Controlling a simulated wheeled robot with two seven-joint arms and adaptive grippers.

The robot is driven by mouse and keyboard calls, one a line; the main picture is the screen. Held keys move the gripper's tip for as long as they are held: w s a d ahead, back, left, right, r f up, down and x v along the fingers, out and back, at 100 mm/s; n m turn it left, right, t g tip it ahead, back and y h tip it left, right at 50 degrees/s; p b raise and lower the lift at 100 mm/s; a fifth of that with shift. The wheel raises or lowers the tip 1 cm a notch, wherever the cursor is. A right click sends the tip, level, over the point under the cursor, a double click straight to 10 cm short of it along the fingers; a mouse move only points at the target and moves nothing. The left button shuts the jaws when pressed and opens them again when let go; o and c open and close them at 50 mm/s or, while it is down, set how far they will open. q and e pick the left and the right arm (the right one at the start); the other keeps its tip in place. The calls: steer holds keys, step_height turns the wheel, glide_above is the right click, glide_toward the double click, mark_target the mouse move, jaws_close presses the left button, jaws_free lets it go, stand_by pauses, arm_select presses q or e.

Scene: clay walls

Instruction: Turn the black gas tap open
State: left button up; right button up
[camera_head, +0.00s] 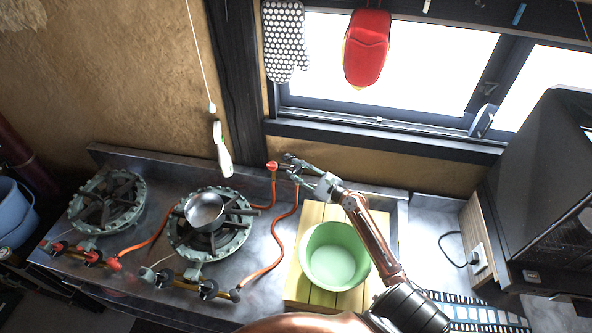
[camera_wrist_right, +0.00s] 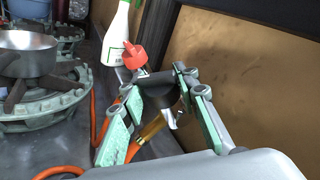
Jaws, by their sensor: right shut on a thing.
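The black gas tap (camera_wrist_right: 157,92) sits between the green-padded fingers of my right gripper (camera_wrist_right: 156,84) in the right wrist view, and the gripper is shut on it. A brass fitting and an orange hose show below it. In the head view my right gripper (camera_head: 291,168) is at the back edge of the counter, by the wall under the window; there it largely hides the black tap. A red tap (camera_head: 272,165) is just left of the gripper; it also shows in the wrist view (camera_wrist_right: 134,56). My left gripper is not in view.
Two gas burners stand to the left, one bearing a metal pan (camera_head: 205,208). A green basin (camera_head: 335,255) sits on a wooden board (camera_head: 300,287) under my right forearm. A white-green bottle (camera_head: 222,150) stands near the red tap. Orange hoses (camera_head: 279,235) cross the counter.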

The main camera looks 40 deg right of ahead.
steer(key=shift+d+r+n+g+y, duration=0.1)
steer(key=shift+n+g+y, duration=0.2)
steer(key=shift+n+y, duration=0.1)
steer(key=shift+n+g+y+p, duration=0.35)
steer(key=shift+n+g+y, duration=0.15)
steer(key=shift+n, duration=0.1)
steer(key=n+g+y+p, duration=0.2)
steer(key=n+g, duration=0.1)
steer(key=shift+r, duration=0.1)
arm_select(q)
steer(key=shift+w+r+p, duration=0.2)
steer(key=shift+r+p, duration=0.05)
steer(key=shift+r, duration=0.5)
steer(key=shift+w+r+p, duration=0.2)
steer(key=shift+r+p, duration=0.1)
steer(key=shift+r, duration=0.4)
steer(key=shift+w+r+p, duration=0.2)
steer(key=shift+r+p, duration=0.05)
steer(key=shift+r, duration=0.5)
arm_select(e)
steer(key=shift+n+g+y, duration=0.6)
steer(key=shift+g, duration=0.4)
steer(key=shift+f, duration=0.2)
steer(key=o, duration=1.1)
steer(key=shift+s, duration=0.1)
